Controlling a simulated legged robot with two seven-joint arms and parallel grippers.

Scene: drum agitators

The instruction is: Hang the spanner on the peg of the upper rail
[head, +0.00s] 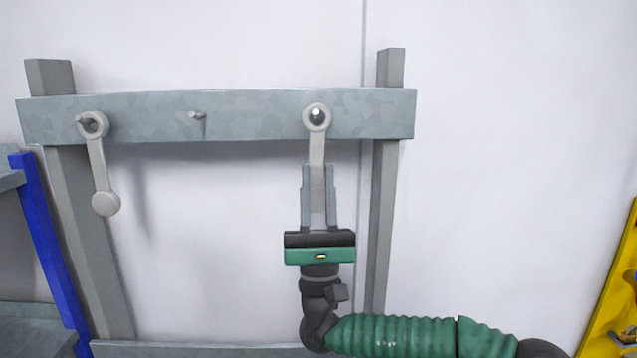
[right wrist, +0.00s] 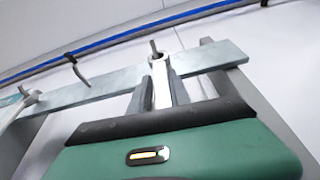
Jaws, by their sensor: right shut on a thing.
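The spanner (head: 317,150) is light grey, with a ring at its top end, and stands upright in front of the upper rail (head: 255,128). The end of the rail's right peg (head: 316,114) shows inside the ring's hole. In the right wrist view this peg (right wrist: 153,46) sticks out at the spanner's ring (right wrist: 158,61). My right gripper (head: 318,185) is shut on the spanner's handle, below the rail; its fingers hide the handle's lower part. I cannot tell how far the ring sits along the peg. My left gripper is not in view.
Another grey piece with a ring (head: 104,165) hangs on the left peg. The middle peg (head: 197,115) is bare. Grey posts (head: 390,180) carry the rail before a white wall. A blue upright (head: 50,250) stands at left, a yellow frame (head: 615,295) at right.

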